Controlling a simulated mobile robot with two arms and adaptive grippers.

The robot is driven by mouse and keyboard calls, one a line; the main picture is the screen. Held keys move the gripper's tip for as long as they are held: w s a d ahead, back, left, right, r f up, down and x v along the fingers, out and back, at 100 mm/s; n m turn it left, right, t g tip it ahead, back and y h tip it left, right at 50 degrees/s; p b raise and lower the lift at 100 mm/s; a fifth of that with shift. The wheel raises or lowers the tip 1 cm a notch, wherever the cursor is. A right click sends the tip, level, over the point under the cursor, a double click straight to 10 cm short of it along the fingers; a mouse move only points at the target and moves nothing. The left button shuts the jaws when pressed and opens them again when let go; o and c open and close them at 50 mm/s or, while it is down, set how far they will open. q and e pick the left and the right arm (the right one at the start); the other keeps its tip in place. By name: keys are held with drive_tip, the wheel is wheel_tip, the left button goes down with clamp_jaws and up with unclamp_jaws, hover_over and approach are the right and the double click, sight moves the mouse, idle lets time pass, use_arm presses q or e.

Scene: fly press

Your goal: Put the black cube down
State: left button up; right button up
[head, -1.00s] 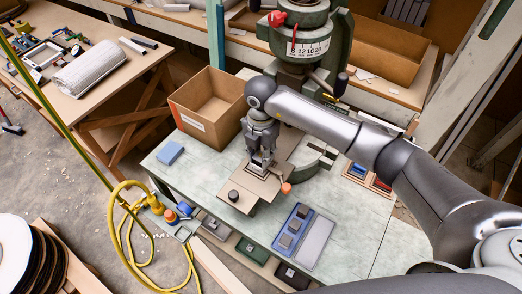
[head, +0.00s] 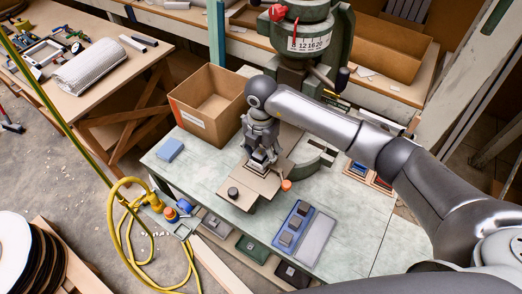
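My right gripper (head: 260,157) points down over the brown plate (head: 272,186) of the fly press. A small dark block, the black cube (head: 258,161), shows between its fingertips, just above or on the plate; I cannot tell which. The gripper looks shut on it and hides part of it. The green fly press (head: 300,42) with its number dial stands behind my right arm. My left gripper is not in view.
A blue tray (head: 303,213) with several grey cubes lies at the front of the pale table (head: 185,190). An open cardboard box (head: 190,118) stands behind left, near a blue block (head: 170,150). A black knob (head: 233,193) and an orange ball (head: 286,185) sit at the plate.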

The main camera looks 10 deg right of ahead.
sight(261, 151)
drive_tip(key=shift+d+f, duration=0.15)
drive_tip(key=shift+f, duration=0.2)
drive_tip(key=shift+r, duration=0.1)
drive_tip(key=shift+r, duration=0.2)
wheel_tip(261, 151, up, 13)
drive_tip(key=b, duration=0.2)
drive_tip(key=shift+w, duration=0.1)
idle(0.3)
